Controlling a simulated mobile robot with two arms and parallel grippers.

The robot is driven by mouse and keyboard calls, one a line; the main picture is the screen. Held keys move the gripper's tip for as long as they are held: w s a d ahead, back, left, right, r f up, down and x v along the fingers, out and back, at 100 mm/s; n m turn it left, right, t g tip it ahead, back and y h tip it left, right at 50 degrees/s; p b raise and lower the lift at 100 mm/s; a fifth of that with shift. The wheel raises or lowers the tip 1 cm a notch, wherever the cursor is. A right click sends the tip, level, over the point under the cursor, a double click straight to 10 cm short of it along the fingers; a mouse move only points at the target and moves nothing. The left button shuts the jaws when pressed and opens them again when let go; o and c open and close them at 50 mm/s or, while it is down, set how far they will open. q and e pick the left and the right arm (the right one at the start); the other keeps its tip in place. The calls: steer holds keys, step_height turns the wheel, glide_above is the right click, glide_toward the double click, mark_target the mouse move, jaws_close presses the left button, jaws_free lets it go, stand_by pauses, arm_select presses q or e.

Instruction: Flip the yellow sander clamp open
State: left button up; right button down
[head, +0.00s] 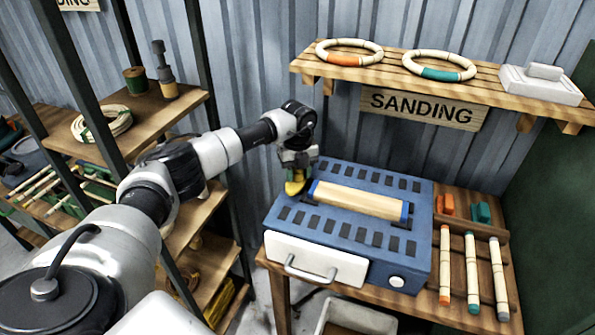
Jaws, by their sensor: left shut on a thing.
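The blue sander (330,250) stands on the wooden bench under the sanding sign, with a pale roller-like bar (357,201) along its top. The yellow clamp (294,187) is at the sander's back left corner, partly hidden by my left gripper. My left gripper (297,172) comes down from above and is shut on the yellow clamp. The fingertips are small here, and the clamp's exact angle cannot be told. My right gripper is not in view.
Several rattan sticks (471,270) lie on the bench to the sander's right, near orange and teal blocks (481,212). A shelf (430,82) above holds two rings.

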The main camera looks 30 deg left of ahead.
arm_select(q)
steer(key=shift+r, duration=0.15)
steer(key=o, duration=0.9)
step_height(320, 180, up, 10)
steer(key=b, duration=0.3)
steer(key=shift+f, duration=0.25)
steer(key=shift+r, duration=0.6)
